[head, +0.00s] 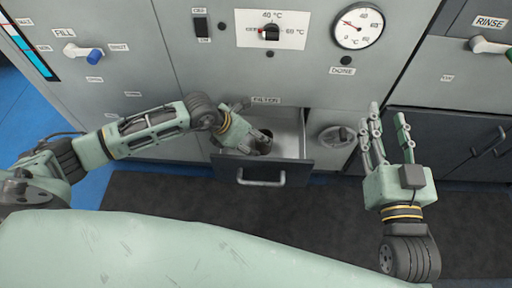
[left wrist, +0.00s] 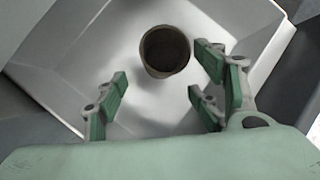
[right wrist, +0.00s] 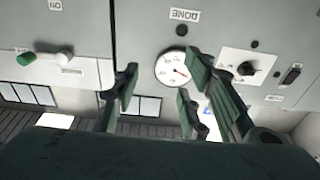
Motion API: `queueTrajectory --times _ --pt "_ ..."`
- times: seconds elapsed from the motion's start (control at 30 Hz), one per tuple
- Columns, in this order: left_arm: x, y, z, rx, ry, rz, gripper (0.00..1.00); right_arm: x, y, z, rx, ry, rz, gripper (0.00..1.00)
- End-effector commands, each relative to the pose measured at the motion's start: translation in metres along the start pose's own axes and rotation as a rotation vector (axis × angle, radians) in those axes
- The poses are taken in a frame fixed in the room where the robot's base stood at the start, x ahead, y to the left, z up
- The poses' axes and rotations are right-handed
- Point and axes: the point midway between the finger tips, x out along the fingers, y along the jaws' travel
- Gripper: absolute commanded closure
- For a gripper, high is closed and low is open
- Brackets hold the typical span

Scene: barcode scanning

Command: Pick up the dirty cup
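The cup (left wrist: 165,51) is a brown, round-mouthed vessel inside the open drawer (left wrist: 75,60), seen from above in the left wrist view. My left gripper (left wrist: 158,98) is open above the drawer, with the cup beyond its fingertips and between the finger lines; they look apart. In the head view my left gripper (head: 243,132) reaches into the drawer (head: 288,133) labelled FILTER, and the cup there is mostly hidden by the hand. My right gripper (head: 388,130) is open and empty, raised in front of the machine with its fingers pointing up.
The drawer's dark front with its handle (head: 262,180) juts from the grey machine. A round knob (head: 337,137) sits right of the drawer. A dial gauge (head: 358,27) and switches are above. A dark mat (head: 180,195) covers the floor in front.

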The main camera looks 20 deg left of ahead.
Motion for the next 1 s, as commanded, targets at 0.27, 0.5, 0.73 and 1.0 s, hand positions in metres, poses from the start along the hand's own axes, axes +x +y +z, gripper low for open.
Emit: queueTrajectory --times 0.27,0.5,0.73,1.0 --pt "0.028 -0.001 -0.006 0.0 0.007 -0.003 0.38 -0.002 -0.006 -0.044 0.006 0.236 -0.012 0.6" --pt "0.031 0.0 -0.005 0.0 0.006 -0.002 0.38 -0.004 -0.007 -0.055 0.008 0.284 -0.015 0.6" --pt "0.031 -0.001 -0.004 0.0 0.006 -0.002 0.47 -0.004 -0.007 -0.055 0.008 0.282 -0.014 0.6" --pt "0.031 -0.001 -0.004 0.0 0.006 -0.002 0.71 -0.004 -0.006 -0.055 0.007 0.282 -0.013 0.6"
